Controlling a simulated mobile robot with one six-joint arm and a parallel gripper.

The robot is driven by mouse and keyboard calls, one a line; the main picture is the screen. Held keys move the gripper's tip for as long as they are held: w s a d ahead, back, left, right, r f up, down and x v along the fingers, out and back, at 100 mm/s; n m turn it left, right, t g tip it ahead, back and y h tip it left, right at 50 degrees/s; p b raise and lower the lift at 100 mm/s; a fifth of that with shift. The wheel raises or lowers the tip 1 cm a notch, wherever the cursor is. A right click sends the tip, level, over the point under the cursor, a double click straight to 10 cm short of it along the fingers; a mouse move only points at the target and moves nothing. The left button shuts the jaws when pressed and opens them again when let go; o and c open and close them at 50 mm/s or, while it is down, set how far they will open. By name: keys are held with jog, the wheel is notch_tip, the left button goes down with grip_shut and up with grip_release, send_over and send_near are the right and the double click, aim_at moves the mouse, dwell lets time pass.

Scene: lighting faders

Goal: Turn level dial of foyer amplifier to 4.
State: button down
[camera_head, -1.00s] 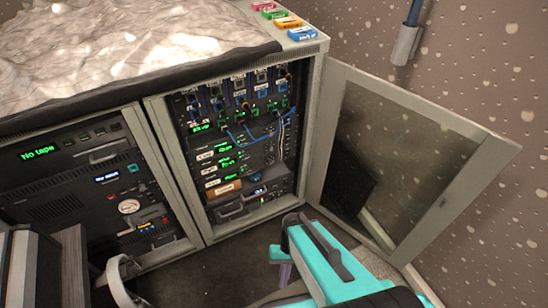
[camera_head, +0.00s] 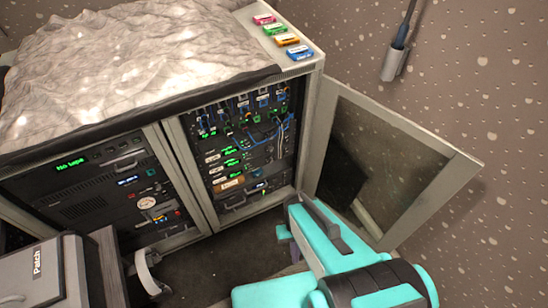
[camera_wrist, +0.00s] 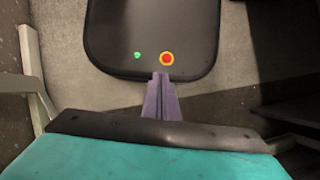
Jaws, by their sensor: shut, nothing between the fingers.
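The open rack cabinet (camera_head: 310,135) holds several stacked units with small green displays (camera_head: 230,163). The foyer amplifier is probably one of these, but the labels are too small to read. I cannot make out its level dial or the dial's setting. My gripper (camera_head: 283,233) is low in front of the rack, apart from it, with its purple fingers partly hidden by the turquoise arm.
The rack's glass door (camera_head: 400,150) stands open to the right. Blue cables (camera_head: 265,133) hang across the upper units. A second cabinet with a "No tape" display (camera_head: 70,164) is at left. A grey "Patch" box (camera_head: 38,270) is at lower left. Coloured cassettes (camera_head: 287,40) lie on top.

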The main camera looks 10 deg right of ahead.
jog(key=shift+h, duration=0.3)
jog(key=r+p, duration=0.1)
jog(key=d+r+p, duration=0.1)
jog(key=r, duration=0.1)
jog(key=r+p, duration=0.1)
jog(key=p, duration=0.1)
jog(key=shift+s+d+r, duration=0.15)
jog(key=shift+s+r, duration=0.2)
jog(key=shift+r, duration=0.05)
jog(key=c, duration=2.5)
grip_release()
jog(key=o, duration=0.7)
jog(key=shift+o, duration=0.2)
